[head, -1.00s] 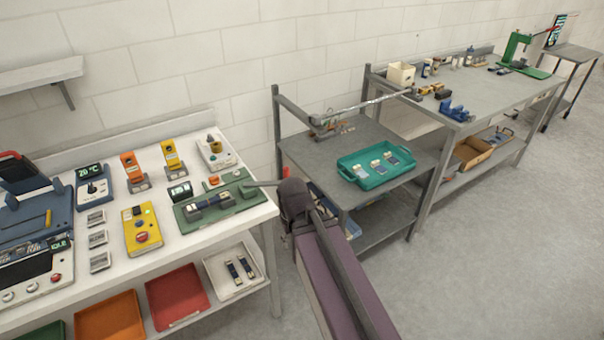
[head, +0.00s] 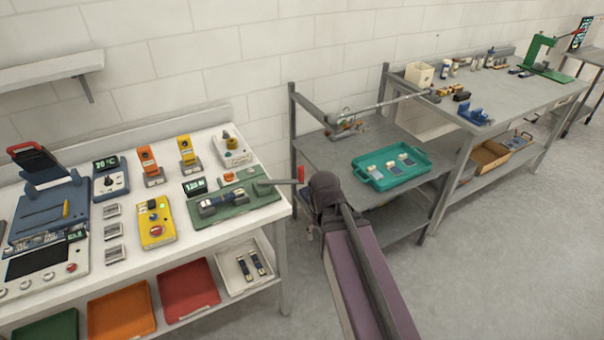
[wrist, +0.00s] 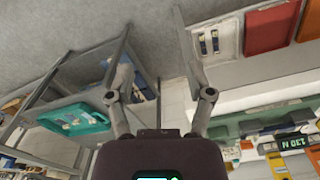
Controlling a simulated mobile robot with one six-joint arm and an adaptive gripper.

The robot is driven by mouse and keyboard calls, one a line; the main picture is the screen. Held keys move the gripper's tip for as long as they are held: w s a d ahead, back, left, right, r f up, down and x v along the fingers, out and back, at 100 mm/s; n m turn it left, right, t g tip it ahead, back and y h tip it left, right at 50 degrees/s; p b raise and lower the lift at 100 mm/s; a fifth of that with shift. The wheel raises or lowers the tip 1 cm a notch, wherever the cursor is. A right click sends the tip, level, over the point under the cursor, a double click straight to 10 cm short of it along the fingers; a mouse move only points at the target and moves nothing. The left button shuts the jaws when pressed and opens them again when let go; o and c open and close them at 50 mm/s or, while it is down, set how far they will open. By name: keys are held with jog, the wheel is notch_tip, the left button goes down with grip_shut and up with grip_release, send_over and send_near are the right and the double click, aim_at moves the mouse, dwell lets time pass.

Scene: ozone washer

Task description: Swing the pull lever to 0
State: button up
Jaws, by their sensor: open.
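The pull lever (head: 277,182) is a grey bar on the right end of a green fixture (head: 262,199). It reaches past the white table's right edge and ends in an upright red handle (head: 301,175). The fixture holds a dark cylindrical piece with silver ends (head: 222,201), and its small display (head: 194,187) seems to read about 130 N. In the wrist view, my gripper (wrist: 153,20) has its two fingers spread with nothing between them. In the head view my arm hides the gripper, just right of the red handle. I cannot make out the lever in the wrist view.
The white table (head: 140,259) carries several yellow, orange and blue devices left of the fixture. Coloured trays, including a red one (head: 188,288), sit on its lower shelf. A grey rack with a teal tray (head: 391,171) stands behind my arm. Floor is free at the right.

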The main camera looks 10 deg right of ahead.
aim_at(301, 174)
jog(key=w+r+m+p, duration=0.1)
jog(key=w+r+p, duration=0.3)
jog(key=w, duration=0.5)
jog(key=w+r+m+p, duration=0.1)
jog(key=w+r+p, duration=0.3)
jog(key=w, duration=0.5)
jog(key=w+r+m+p, duration=0.1)
jog(key=w+r+p, duration=0.3)
jog(key=w, duration=0.6)
jog(key=shift+a+r, duration=0.15)
jog(key=shift+r, duration=0.1)
jog(key=shift+f, duration=0.15)
notch_tip(301, 174, down, 14)
jog(key=b, duration=1.3)
jog(key=shift+r+b, duration=0.25)
jog(key=shift+b, duration=0.1)
grip_shut()
